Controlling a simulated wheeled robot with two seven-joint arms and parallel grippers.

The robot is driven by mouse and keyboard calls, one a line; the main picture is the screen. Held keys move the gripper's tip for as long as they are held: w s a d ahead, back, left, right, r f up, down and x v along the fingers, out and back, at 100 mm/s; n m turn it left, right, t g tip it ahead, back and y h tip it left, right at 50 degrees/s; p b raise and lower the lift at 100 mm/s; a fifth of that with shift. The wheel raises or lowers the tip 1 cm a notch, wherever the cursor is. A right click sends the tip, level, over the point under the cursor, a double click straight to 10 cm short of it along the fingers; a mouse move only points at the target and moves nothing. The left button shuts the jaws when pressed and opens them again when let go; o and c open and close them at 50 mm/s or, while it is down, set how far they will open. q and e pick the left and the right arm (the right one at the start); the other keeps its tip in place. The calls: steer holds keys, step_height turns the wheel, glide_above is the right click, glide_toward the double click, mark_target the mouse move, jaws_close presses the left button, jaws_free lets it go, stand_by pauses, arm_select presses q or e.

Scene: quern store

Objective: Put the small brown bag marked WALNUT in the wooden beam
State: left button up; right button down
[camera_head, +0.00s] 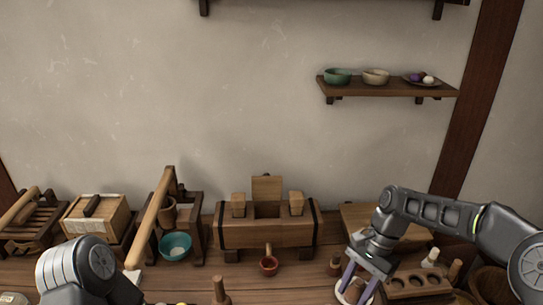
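The wooden beam (235,237) is a heavy block with dark end bands, standing at the back middle of the table. A square opening shows in its top, with a raised board behind it and a small block on each side. I cannot make out a small brown bag marked WALNUT. My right gripper (358,288) points down at the lower right, in front of and to the right of the beam. Its two purple fingers are apart, over a small pale round thing that they partly hide. My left arm shows at the lower left, but its gripper is out of view.
A holed wooden block (416,285) lies right of my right gripper. A wall shelf (390,88) holds bowls.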

steer(key=shift+a, duration=0.2)
steer(key=n, duration=0.2)
steer(key=shift+n+g+h, duration=0.3)
steer(key=shift+h, duration=0.1)
steer(key=shift+n+h, duration=0.4)
steer(key=shift+n, duration=0.7)
steer(key=shift+d, duration=0.1)
